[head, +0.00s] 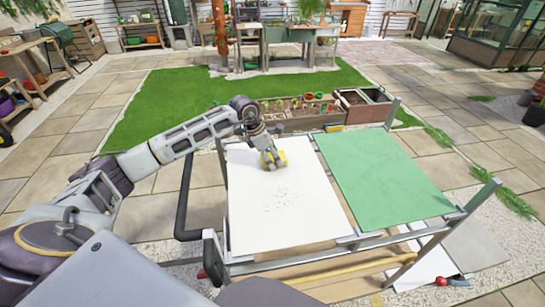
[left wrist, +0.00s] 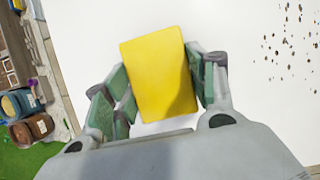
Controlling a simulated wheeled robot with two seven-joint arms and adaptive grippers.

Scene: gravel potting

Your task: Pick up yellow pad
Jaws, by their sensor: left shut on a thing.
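The yellow pad (left wrist: 158,72) is a flat yellow block between the fingers of my left gripper (left wrist: 158,92) in the left wrist view. The fingers press on its two sides. In the head view the yellow pad (head: 281,157) shows at the end of my left arm, over the far part of the white board (head: 290,225). My left gripper (head: 273,158) is shut on it there. I cannot tell whether the pad touches the board. My right gripper is not in view.
Dark gravel bits (head: 282,200) lie scattered on the white board, near its middle. A green board (head: 380,170) lies to the right of it on the same metal-framed cart. A wooden planter box (head: 298,112) with small pots stands beyond the cart.

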